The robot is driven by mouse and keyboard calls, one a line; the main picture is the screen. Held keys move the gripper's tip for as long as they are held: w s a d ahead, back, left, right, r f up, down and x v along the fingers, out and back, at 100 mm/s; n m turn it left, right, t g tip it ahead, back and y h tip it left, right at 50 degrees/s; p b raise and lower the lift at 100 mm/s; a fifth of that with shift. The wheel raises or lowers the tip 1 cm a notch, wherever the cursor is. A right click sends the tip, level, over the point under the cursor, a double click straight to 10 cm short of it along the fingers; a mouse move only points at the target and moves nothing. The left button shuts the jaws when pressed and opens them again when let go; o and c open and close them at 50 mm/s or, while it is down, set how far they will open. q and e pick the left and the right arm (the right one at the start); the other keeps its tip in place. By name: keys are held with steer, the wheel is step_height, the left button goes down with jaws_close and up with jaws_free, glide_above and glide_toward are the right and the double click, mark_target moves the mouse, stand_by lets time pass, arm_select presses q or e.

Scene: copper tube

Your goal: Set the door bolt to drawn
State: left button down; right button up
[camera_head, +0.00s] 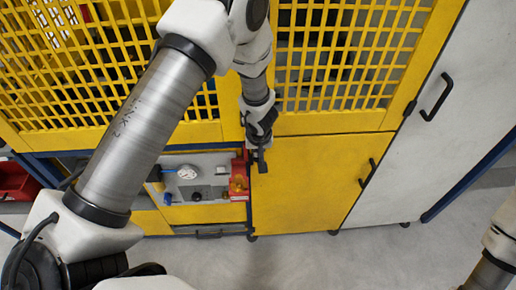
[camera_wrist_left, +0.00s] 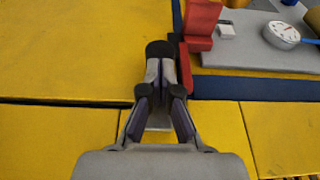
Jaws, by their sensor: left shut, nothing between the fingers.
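My left gripper (camera_head: 260,160) reaches down in front of the yellow machine, by the seam beside the lower yellow door (camera_head: 310,180). In the left wrist view its fingertips (camera_wrist_left: 160,50) are together, with nothing seen between them. A narrow red strip (camera_wrist_left: 185,68) lies just right of the fingertips, apart or touching, I cannot tell. A red block (camera_wrist_left: 202,22) stands beyond it; it also shows in the head view (camera_head: 239,180). I cannot clearly pick out the door bolt; the gripper may hide it. Only part of my right arm shows at lower right.
A grey shelf (camera_head: 205,213) left of the door carries a white dial gauge (camera_head: 187,172). A black handle (camera_head: 368,173) is on the door's right side. A white cabinet with a black handle (camera_head: 435,97) stands at right. The floor (camera_head: 340,262) in front is clear.

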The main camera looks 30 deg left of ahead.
arm_select(q)
step_height(320, 180, down, 4)
steer(key=shift+r+b, duration=0.1)
steer(key=shift+b, duration=0.5)
steer(key=shift+r, duration=0.1)
arm_select(e)
step_height(320, 180, down, 2)
arm_select(q)
steer(key=shift+r, duration=0.1)
arm_select(e)
steer(key=shift+r, duration=0.1)
arm_select(q)
steer(key=shift+r+p, duration=0.35)
steer(key=shift+p, duration=0.15)
step_height(320, 180, up, 4)
steer(key=p, duration=0.3)
steer(key=shift+a+f, duration=0.1)
steer(key=shift+f, duration=0.15)
steer(key=p+v, duration=0.4)
steer(key=v, duration=0.5)
steer(key=shift+d+r, duration=0.2)
steer(key=shift+r, duration=0.15)
arm_select(e)
step_height(320, 180, up, 8)
steer(key=shift+w+d, duration=0.2)
steer(key=shift+d, duration=0.2)
arm_select(q)
steer(key=shift+s, duration=0.1)
